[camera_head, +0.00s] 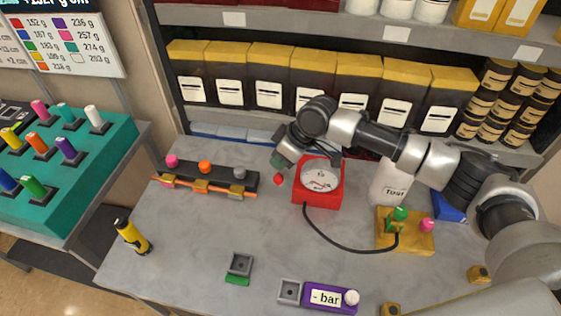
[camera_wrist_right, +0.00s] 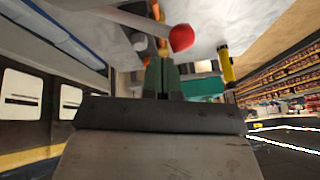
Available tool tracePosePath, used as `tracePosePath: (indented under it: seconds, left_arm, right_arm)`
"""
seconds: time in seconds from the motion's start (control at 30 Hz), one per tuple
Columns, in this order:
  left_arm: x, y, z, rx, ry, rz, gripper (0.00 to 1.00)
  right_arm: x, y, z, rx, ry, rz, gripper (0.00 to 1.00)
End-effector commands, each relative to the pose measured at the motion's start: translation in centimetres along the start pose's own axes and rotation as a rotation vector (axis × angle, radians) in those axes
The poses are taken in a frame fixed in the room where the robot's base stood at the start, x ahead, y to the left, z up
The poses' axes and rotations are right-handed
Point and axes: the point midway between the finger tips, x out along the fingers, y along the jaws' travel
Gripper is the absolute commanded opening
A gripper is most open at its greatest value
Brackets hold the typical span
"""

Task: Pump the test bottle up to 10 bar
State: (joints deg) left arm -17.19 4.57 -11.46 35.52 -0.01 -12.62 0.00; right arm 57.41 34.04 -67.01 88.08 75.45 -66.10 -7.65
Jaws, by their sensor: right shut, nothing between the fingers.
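A red box with a round dial (camera_head: 321,179) stands mid-table. A red ball knob (camera_head: 278,180) sits to its left; in the right wrist view the knob (camera_wrist_right: 181,38) is at the end of a pale rod. My right gripper (camera_head: 281,160) is shut and empty, just above and behind the knob; its fingertips (camera_wrist_right: 160,72) appear apart from it. A dark hose runs from the box to a yellow block (camera_head: 418,243) with green and pink knobs. A purple "- bar" display (camera_head: 325,298) lies at the front. I cannot tell which thing is the test bottle. My left gripper is not in view.
A rack with pink, orange and grey knobs (camera_head: 205,176) is at the left. A white container (camera_head: 391,183) stands right of the dial. Shelves with bags (camera_head: 312,80) rise behind. The front-left tabletop is mostly clear.

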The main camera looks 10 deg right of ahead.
Motion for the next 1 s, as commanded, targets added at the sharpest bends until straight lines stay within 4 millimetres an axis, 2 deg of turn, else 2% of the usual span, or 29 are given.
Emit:
tracePosePath:
  seconds: [1.0]
  left_arm:
    - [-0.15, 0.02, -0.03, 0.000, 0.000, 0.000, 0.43]
  right_arm:
    - [0.88, -0.65, 0.63, 0.000, -0.001, 0.000, 0.00]
